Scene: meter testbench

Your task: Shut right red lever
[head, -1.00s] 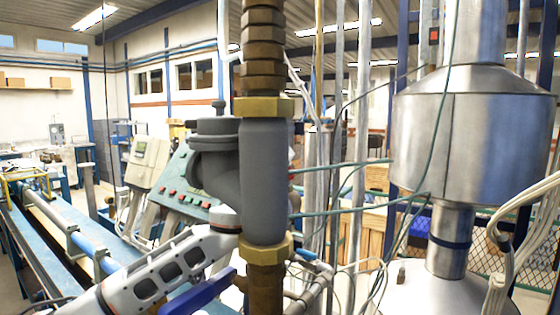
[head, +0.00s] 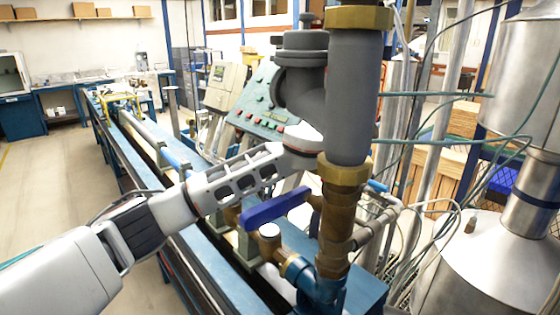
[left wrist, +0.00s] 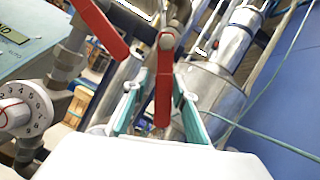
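In the left wrist view a red lever (left wrist: 164,82) hangs down from a round pivot, in the middle of the picture. A second red lever (left wrist: 100,27) slants at the upper left. My left gripper (left wrist: 160,92) is open, with its teal fingers on either side of the middle lever and a visible gap on each side. I cannot tell whether the lever is fully between them in depth. In the head view my left arm reaches in from the left, and its gripper and the red levers are hidden behind the grey meter body (head: 350,95). My right gripper is not in view.
A blue lever (head: 277,207) on brass piping stands in front of my left arm. A sloped control panel (head: 262,105) is behind it. Metal tanks (head: 530,75) and loose cables are at the right. A numbered dial (left wrist: 22,112) sits left in the wrist view.

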